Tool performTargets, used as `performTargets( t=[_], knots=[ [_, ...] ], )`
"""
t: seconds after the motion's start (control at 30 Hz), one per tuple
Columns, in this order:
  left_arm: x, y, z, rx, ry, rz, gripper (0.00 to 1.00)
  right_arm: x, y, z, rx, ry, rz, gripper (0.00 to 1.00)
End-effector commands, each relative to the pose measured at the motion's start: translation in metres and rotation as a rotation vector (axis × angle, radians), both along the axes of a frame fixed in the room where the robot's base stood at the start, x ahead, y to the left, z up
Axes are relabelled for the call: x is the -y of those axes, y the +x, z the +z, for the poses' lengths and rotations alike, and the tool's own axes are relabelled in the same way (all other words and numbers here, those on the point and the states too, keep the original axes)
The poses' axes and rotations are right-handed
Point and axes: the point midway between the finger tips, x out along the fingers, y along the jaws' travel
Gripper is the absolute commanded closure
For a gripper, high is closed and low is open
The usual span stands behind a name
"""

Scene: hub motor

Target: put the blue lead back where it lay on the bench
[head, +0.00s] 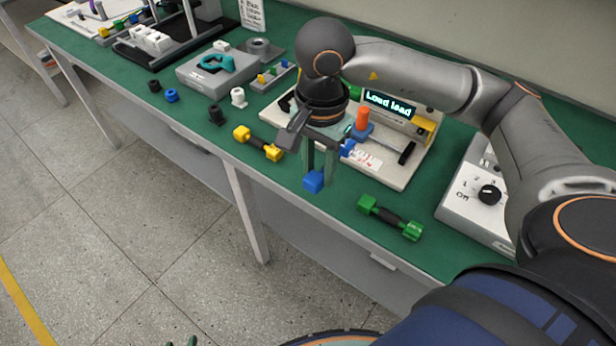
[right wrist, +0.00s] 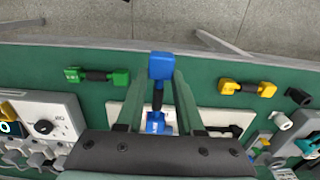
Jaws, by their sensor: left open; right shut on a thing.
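The blue lead has two blue end blocks and a dark middle. My right gripper (head: 320,170) is shut on it, between the yellow and green leads. One blue end (head: 313,181) shows at the fingertips in the head view, near the bench's front edge. In the right wrist view the lead (right wrist: 161,66) lies lengthwise between the fingers (right wrist: 158,82). I cannot tell whether it touches the green bench (head: 338,206). My left gripper (head: 180,342) is open; only its fingertips show at the bottom edge of the head view, over the floor.
The yellow lead (head: 258,143) lies left and the green lead (head: 390,217) right. Behind stands a tester with a display reading "Load lead" (head: 389,103). A knob box (head: 487,196) is at right. Bare bench shows between the yellow and green leads.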

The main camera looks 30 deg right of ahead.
Motion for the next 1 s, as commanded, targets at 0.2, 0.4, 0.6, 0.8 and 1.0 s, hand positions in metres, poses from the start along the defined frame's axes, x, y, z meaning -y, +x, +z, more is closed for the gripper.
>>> performTargets(
  t=[0.2, 0.4, 0.6, 0.8, 1.0],
  knots=[
    [-0.001, 0.001, -0.002, 0.002, 0.002, 0.001, 0.5, 0.003, 0.028, -0.038, -0.004, -0.001, 0.001, 1.0],
    [-0.001, 0.0, -0.003, 0.0, 0.002, 0.001, 0.5, 0.003, 0.038, -0.049, -0.002, 0.001, 0.002, 1.0],
    [-0.001, 0.0, -0.002, -0.001, 0.003, 0.001, 0.5, 0.004, 0.043, -0.073, -0.007, -0.001, 0.003, 1.0],
    [-0.001, 0.001, -0.001, 0.001, 0.002, 0.001, 0.5, 0.004, 0.044, -0.087, -0.001, 0.001, 0.003, 1.0],
    [-0.001, 0.001, -0.003, 0.003, 0.002, 0.002, 0.5, 0.004, 0.044, -0.088, -0.001, 0.001, 0.003, 1.0]
  ],
)
